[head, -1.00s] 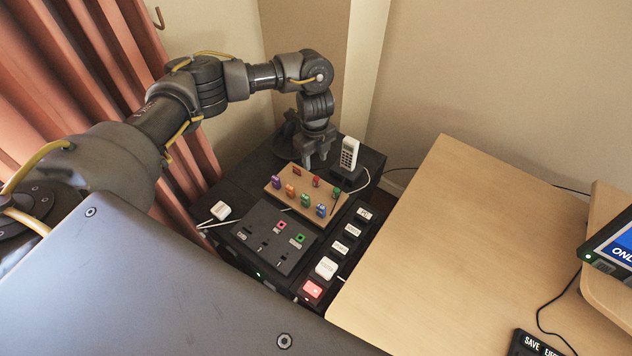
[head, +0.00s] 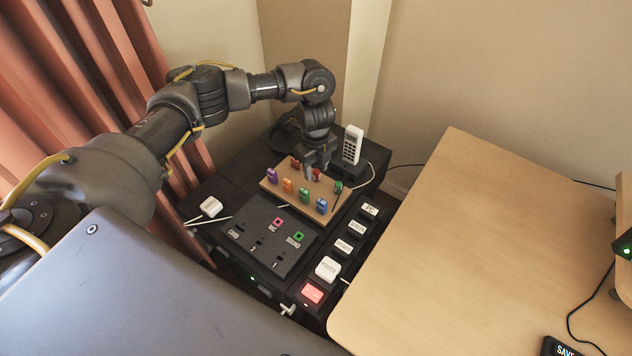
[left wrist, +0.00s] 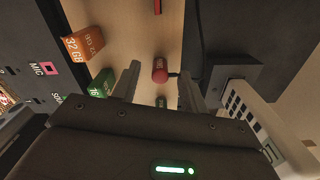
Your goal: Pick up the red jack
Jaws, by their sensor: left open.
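The red jack (head: 316,175) stands on the wooden board (head: 268,186), among several coloured sticks and plugs. In the left wrist view the red jack (left wrist: 160,70) is a small red cylinder. It shows between the fingertips of my open left gripper (left wrist: 158,82). In the head view my left gripper (head: 318,168) points down at the back of the board, right over the jack, and partly hides it. I cannot tell whether the fingers touch it. My right gripper is not in view.
An orange stick (left wrist: 82,44) and a green one (left wrist: 101,83) stand beside the left finger. A white handset (head: 352,145) stands close on the right. A dark panel with slots (head: 262,245) lies in front.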

